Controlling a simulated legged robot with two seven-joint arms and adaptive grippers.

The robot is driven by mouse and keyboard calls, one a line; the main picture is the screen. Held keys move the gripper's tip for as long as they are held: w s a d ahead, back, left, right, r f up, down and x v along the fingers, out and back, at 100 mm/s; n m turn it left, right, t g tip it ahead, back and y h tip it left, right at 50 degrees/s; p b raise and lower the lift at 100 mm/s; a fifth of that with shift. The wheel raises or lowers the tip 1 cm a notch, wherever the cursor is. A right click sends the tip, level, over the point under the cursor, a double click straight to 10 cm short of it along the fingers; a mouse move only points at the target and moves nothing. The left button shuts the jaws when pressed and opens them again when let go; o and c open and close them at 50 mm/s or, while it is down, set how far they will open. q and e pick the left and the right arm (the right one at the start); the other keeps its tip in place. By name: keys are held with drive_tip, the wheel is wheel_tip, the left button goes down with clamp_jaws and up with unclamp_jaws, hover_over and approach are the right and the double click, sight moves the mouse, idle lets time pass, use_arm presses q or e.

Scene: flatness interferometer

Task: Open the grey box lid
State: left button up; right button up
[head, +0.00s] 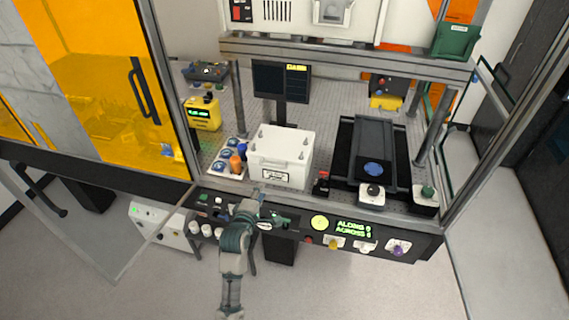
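The light grey box (281,172) stands on the perforated deck inside the machine. Its lid (285,142) lies on top and looks closed, with several small knobs on it and a label on the box front. My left gripper (271,209) is in front of and below the box, by the front control panel, and appears apart from the box. Its fingers are small and dark against the panel, so I cannot tell whether they are open or shut. My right gripper is not in view.
A tray (214,172) with round parts and an orange bottle sits left of the box. A small monitor (281,80) stands behind it. A black stage (374,150) is to the right. An orange door panel (105,80) covers the left side. The control panel (320,226) runs along the front.

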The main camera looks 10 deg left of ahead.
sight(273, 166)
use_arm(q)
drive_tip(key=w+f, duration=0.1)
drive_tip(key=w, duration=0.4)
drive_tip(key=w+f, duration=0.1)
drive_tip(key=w, duration=0.4)
drive_tip(key=w+f, duration=0.1)
drive_tip(key=w, duration=0.5)
drive_tip(key=shift+f, duration=0.3)
drive_tip(key=shift+w+d, duration=0.2)
drive_tip(key=shift+a, duration=0.1)
clamp_jaws()
